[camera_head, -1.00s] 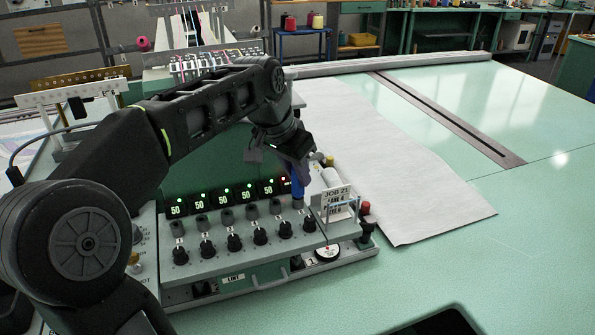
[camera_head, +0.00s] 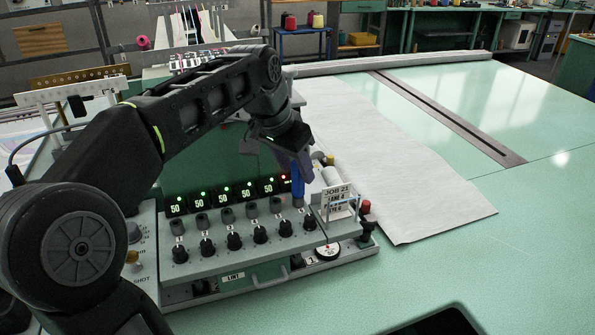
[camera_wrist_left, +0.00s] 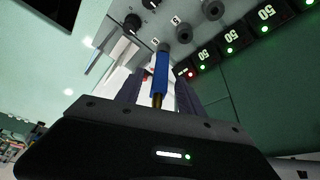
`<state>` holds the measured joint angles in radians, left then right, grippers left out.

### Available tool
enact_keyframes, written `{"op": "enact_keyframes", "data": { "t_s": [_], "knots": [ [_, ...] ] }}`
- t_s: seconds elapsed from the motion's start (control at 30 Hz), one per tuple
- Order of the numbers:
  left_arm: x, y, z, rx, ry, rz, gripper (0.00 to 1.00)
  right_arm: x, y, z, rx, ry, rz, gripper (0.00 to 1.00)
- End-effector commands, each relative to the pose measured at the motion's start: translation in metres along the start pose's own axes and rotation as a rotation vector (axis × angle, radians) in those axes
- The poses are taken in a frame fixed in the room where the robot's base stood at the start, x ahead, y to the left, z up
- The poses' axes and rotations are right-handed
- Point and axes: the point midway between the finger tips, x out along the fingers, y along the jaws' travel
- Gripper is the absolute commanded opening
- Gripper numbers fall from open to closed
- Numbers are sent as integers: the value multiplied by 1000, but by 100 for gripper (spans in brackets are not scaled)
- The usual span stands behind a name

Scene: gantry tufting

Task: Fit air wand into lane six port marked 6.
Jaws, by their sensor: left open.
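The blue air wand (camera_head: 298,187) stands nearly upright at the rightmost port (camera_head: 298,203) of the row on the grey panel. In the left wrist view the wand (camera_wrist_left: 160,76) has a brass end toward me, and its far end meets a grey port collar (camera_wrist_left: 163,46). I cannot tell how deep it sits. My left gripper (camera_head: 300,172) is over that port, its fingers on either side of the wand, open. It also shows in the left wrist view (camera_wrist_left: 158,92). The port's own number is not clearly readable. My right gripper is not in view.
Several black knobs (camera_head: 261,236) line the panel front. Displays reading 50 (camera_head: 222,200) stand behind with green lights; the rightmost light (camera_head: 284,177) is red. A JOB 21 card (camera_head: 337,200) and a red button (camera_head: 366,207) are close on the right. The green table (camera_head: 470,250) is clear there.

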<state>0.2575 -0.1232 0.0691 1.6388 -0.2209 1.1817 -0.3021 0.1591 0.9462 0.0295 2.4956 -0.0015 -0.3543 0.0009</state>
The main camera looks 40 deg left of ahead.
Motion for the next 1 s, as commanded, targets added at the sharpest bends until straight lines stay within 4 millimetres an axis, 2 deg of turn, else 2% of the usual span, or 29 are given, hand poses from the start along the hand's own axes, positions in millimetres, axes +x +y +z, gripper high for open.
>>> {"op": "enact_keyframes", "data": {
  "t_s": [0.2, 0.4, 1.0],
  "knots": [
    [-39, 0, -1, 1, 5, -1, 45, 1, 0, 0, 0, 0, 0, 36],
    [-58, 0, 0, 0, 3, 0, 45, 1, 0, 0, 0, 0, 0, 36],
    [-59, 0, 0, 0, 2, 0, 45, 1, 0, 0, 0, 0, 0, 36]
  ]
}}
